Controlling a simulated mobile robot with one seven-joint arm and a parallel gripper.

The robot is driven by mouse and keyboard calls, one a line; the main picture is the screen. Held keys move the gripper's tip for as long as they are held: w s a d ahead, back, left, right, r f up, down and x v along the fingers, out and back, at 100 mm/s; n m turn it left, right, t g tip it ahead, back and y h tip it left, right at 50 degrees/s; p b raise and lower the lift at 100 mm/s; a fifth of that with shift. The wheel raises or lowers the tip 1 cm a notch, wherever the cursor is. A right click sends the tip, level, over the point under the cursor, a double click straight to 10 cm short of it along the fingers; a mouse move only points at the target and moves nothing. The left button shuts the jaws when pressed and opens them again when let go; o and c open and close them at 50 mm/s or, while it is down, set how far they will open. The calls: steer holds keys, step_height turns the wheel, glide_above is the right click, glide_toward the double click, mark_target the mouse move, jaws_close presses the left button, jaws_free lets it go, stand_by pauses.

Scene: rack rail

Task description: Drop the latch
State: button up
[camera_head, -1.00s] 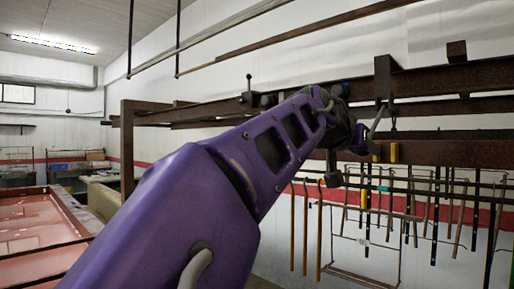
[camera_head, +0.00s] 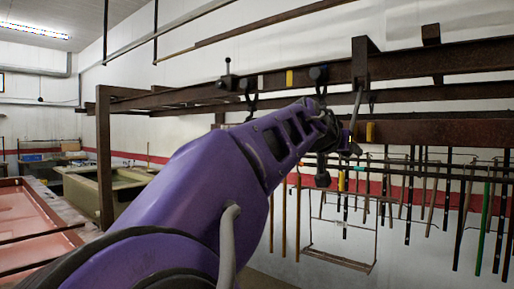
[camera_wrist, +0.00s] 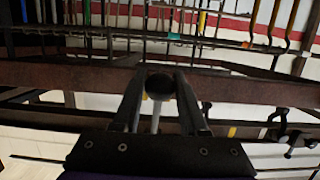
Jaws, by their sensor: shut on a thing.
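The latch looks like a thin grey lever (camera_head: 357,105) hanging from a dark bracket on the rusty rail, slightly tilted. My gripper (camera_head: 352,146) is at the lever's lower end in the head view. In the wrist view, my gripper's two dark fingers (camera_wrist: 158,80) stand on either side of a round dark knob (camera_wrist: 160,87) on a pale rod (camera_wrist: 155,120). The gripper is shut on this knob. The contact faces and the latch's pivot are not clearly visible.
The rusty rail (camera_head: 450,60) runs across the right, with a lower beam (camera_head: 450,132) beneath it. Tools hang on a rack (camera_head: 430,195) below. Dark hooks hang along the rail to the left.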

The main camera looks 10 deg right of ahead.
steer(key=p+x, duration=0.3)
steer(key=x, duration=0.9)
steer(key=shift+w+d+f, duration=0.15)
steer(key=shift+d+f, duration=0.05)
steer(key=shift+f, duration=0.1)
steer(key=o, duration=1.1)
steer(key=f+b+v, duration=0.1)
steer(key=b+v, duration=0.3)
steer(key=v, duration=0.2)
steer(key=shift+s+a+f+b, duration=0.3)
steer(key=shift+s+a, duration=0.05)
steer(key=shift+a, duration=0.15)
